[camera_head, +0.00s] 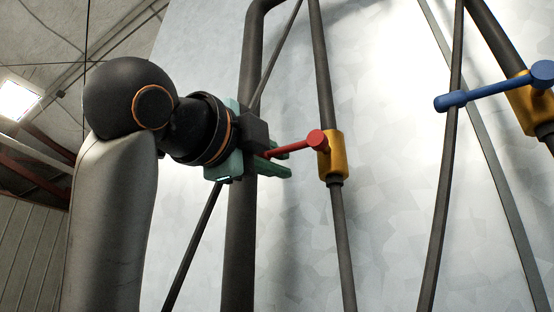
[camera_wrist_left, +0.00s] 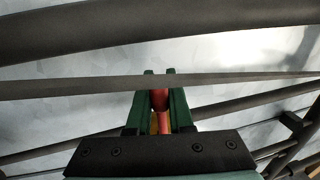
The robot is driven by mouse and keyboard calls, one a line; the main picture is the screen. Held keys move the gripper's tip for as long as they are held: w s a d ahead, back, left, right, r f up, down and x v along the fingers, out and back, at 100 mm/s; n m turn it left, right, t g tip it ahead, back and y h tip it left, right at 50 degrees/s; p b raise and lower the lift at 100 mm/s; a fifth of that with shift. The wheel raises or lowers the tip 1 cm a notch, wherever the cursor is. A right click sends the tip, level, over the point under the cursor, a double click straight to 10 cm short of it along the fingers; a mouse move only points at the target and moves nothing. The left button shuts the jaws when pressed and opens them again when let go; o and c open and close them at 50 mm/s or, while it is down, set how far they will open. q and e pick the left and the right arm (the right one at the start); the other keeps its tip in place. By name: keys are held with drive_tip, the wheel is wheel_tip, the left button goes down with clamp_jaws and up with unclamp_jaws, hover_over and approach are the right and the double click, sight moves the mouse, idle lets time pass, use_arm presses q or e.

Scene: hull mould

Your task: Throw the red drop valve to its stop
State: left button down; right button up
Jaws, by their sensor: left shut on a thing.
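The red drop valve has a red lever (camera_head: 296,146) with a round hub (camera_head: 316,140) on a yellow valve body (camera_head: 331,156), fitted on a dark vertical pipe. The lever points left from the hub and slopes slightly down. My left gripper (camera_head: 282,163) reaches in from the left, its green fingers at the lever's free end. In the left wrist view the red lever (camera_wrist_left: 160,100) sits between the two green fingers (camera_wrist_left: 160,76), which are shut on it. The lever's tip is partly hidden by the gripper in the head view. My right gripper is not in view.
A blue lever (camera_head: 495,87) on another yellow valve body (camera_head: 532,104) is at the right. Dark pipes (camera_head: 241,220) and thin rods stand before the pale wall panel (camera_head: 390,200). In the wrist view a thin bar (camera_wrist_left: 70,87) crosses in front of the fingers.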

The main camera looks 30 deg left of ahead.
use_arm(q)
drive_tip(key=shift+r, duration=0.1)
idle(0.3)
drive_tip(key=c, duration=0.8)
unclamp_jaws()
drive_tip(key=s+b, duration=0.1)
drive_tip(key=s, duration=0.3)
drive_tip(key=s+f+b, duration=0.1)
drive_tip(key=s, duration=0.3)
drive_tip(key=s+f+b, duration=0.1)
drive_tip(key=s+b, duration=0.1)
drive_tip(key=s, duration=0.2)
drive_tip(key=shift+s+a+f, duration=0.15)
drive_tip(key=shift+a+f, duration=0.05)
drive_tip(key=shift+f, duration=0.05)
